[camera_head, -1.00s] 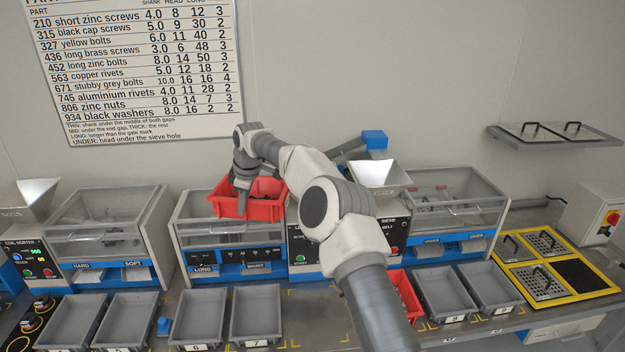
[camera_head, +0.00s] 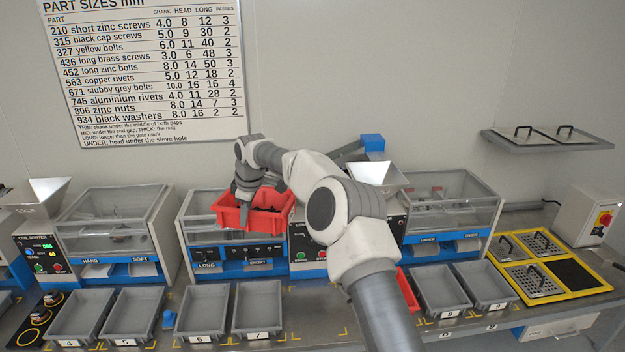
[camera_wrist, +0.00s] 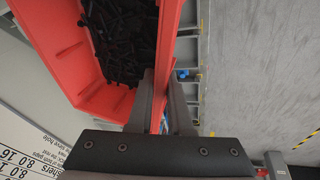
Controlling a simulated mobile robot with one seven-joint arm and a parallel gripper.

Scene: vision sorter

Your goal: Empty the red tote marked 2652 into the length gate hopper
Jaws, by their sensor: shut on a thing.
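The red tote (camera_head: 256,221) is held up in front of the machine with the LONG and SHORT chutes. In the wrist view the tote (camera_wrist: 60,50) holds many dark screw-like parts (camera_wrist: 118,35). Its number is not visible. A second red tote (camera_head: 408,292) is mostly hidden behind my arm on the bench.
Grey trays numbered 4 to 7 (camera_head: 202,311) line the bench front, with trays 8 and 9 (camera_head: 441,290) at right. A sorter hopper (camera_head: 38,195) stands at left. Yellow-framed sieve plates (camera_head: 545,265) lie at right. A wall shelf (camera_head: 545,140) holds two plates.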

